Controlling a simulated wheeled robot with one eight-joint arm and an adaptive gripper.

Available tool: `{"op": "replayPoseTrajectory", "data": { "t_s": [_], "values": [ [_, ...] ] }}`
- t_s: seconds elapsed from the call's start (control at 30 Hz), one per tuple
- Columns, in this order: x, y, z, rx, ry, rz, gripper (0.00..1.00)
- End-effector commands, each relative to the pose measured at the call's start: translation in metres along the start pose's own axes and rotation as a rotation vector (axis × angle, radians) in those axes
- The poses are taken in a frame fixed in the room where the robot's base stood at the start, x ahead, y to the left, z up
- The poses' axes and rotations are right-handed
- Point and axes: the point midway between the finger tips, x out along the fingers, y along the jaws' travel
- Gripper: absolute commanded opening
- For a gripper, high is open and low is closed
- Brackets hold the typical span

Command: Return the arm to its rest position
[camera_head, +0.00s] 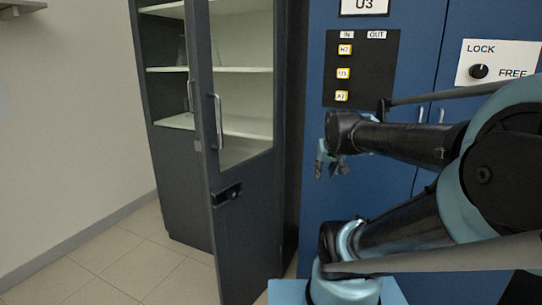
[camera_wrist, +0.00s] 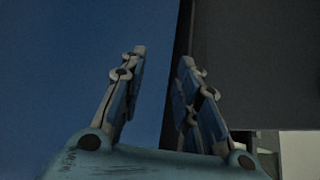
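My gripper (camera_head: 331,160) hangs at the end of my arm in the head view, in front of the blue cabinet (camera_head: 320,215) and to the right of the open cabinet door. In the wrist view my gripper (camera_wrist: 162,75) has its two fingers apart with a gap between them. Nothing is held between the fingers. Behind them the wrist view shows a blue surface on the left and a dark panel on the right. My arm is bent, with its links across the right side of the head view.
A dark cabinet with shelves (camera_head: 208,70) stands at left, its glazed door (camera_head: 245,200) swung open. The blue cabinet carries a black IN/OUT panel (camera_head: 361,92) with yellow-white buttons and a LOCK/FREE knob (camera_head: 478,71). Tiled floor (camera_head: 130,262) is clear at lower left.

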Motion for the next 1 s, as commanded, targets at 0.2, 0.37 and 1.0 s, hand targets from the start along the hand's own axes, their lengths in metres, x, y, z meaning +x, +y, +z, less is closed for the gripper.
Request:
{"op": "replayPoseTrajectory", "data": {
  "t_s": [0.2,0.37,1.0],
  "values": [
    [0.005,-0.001,0.061,0.026,-0.132,-0.008,0.3],
    [0.005,-0.003,0.116,0.017,-0.255,-0.01,0.3],
    [0.001,-0.005,0.19,0.005,-0.431,-0.014,0.3]
  ]
}}
